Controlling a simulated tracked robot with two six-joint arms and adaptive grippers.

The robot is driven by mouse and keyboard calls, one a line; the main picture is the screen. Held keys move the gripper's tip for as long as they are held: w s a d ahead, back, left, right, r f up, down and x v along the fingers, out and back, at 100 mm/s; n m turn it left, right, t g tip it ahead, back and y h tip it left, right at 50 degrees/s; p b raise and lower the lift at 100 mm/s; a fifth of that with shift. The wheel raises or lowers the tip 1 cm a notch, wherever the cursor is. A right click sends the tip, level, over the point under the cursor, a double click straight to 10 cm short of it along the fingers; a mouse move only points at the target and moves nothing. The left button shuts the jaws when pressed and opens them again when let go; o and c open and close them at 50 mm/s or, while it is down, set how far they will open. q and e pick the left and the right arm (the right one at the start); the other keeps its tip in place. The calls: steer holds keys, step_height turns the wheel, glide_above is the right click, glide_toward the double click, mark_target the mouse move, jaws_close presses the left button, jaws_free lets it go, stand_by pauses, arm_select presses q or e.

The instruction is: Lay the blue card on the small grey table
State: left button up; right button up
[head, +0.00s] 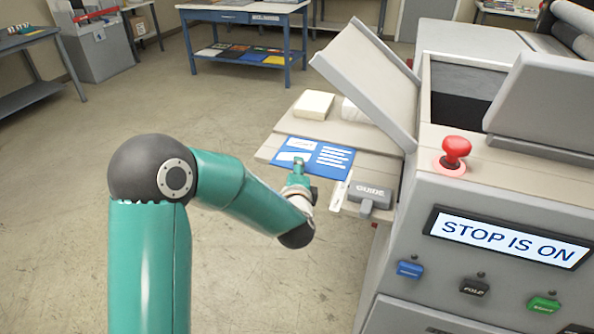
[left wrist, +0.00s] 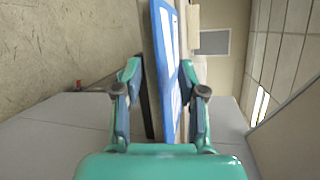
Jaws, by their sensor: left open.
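The blue card (head: 318,155) with white print lies flat on the beige feed shelf of the machine, at the shelf's near left part. My left gripper (head: 297,166) is at the card's near edge. In the left wrist view my left gripper (left wrist: 159,64) is open, and the blue card (left wrist: 167,70) shows edge-on between its fingers, nearer the right finger. A grey table (head: 30,40) stands at the far left with small items on it; I cannot tell if it is the small grey table. My right gripper is not in view.
A guide block (head: 371,193) sits right of the card. Pale stacks (head: 313,105) lie behind it, under a tilted grey panel (head: 370,75). The machine's display (head: 508,237) reads "STOP IS ON", below a red button (head: 455,150). A blue-framed table (head: 245,16) stands behind. The left floor is clear.

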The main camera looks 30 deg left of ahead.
arm_select(q)
steer(key=shift+c, duration=0.3)
jaws_close()
steer(key=shift+f, duration=0.1)
steer(key=shift+s+d, duration=0.25)
steer(key=shift+s, duration=0.95)
jaws_free()
